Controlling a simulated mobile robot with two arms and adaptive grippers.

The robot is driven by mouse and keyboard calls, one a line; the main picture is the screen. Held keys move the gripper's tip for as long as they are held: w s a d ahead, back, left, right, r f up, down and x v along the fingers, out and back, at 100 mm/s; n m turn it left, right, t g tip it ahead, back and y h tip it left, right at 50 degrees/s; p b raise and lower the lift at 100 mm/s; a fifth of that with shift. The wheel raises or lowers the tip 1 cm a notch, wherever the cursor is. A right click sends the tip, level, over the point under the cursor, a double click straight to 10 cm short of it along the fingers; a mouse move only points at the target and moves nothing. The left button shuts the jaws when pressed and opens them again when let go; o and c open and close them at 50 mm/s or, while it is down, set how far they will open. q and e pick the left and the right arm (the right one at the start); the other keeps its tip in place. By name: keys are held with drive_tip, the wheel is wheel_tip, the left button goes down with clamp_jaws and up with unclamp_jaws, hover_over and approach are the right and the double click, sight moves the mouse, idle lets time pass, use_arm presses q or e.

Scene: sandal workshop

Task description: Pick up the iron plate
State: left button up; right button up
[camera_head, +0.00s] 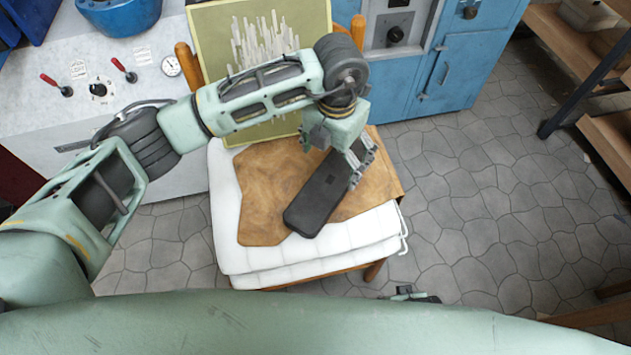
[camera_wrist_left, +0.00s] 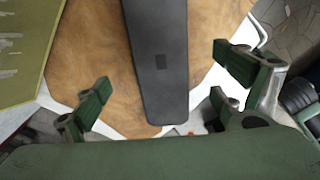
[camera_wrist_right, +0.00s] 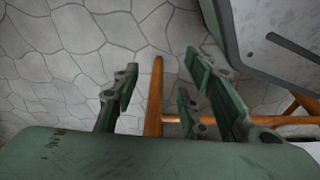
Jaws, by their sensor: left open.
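The iron plate (camera_head: 312,200) is a long, dark, flat slab with rounded ends. It lies at a slant on a brown leather piece (camera_head: 262,185) on a white cushioned chair (camera_head: 232,250). My left gripper (camera_head: 358,166) is over the plate's far right end in the head view, open and empty. In the left wrist view the plate (camera_wrist_left: 160,62) shows between its spread fingers (camera_wrist_left: 165,84), apart from them. My right gripper (camera_wrist_right: 158,88) is open and empty over the stone floor in the right wrist view; only a bit of it shows in the head view.
A green board with pale strips (camera_head: 260,50) stands against the chair back. A white control panel (camera_head: 110,75) is at left and a blue cabinet (camera_head: 450,65) behind. Wooden shelves (camera_head: 605,140) stand at right. The stone floor (camera_head: 490,200) right of the chair is clear.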

sight(330, 179)
use_arm(q)
wheel_tip(330, 179, down, 3)
drive_tip(key=shift+s+r, duration=0.1)
drive_tip(key=f, duration=0.4)
drive_tip(key=shift+s+a+f+b, duration=0.1)
drive_tip(key=shift+s+f+b, duration=0.1)
drive_tip(key=shift+s+b, duration=0.1)
drive_tip(key=shift+w+f, duration=0.1)
drive_tip(key=c, duration=2)
drive_tip(key=shift+w+r, duration=0.15)
drive_tip(key=shift+r, duration=0.05)
drive_tip(key=shift+c, duration=0.9)
use_arm(e)
drive_tip(key=shift+w+r, duration=0.5)
drive_tip(key=shift+r, duration=0.35)
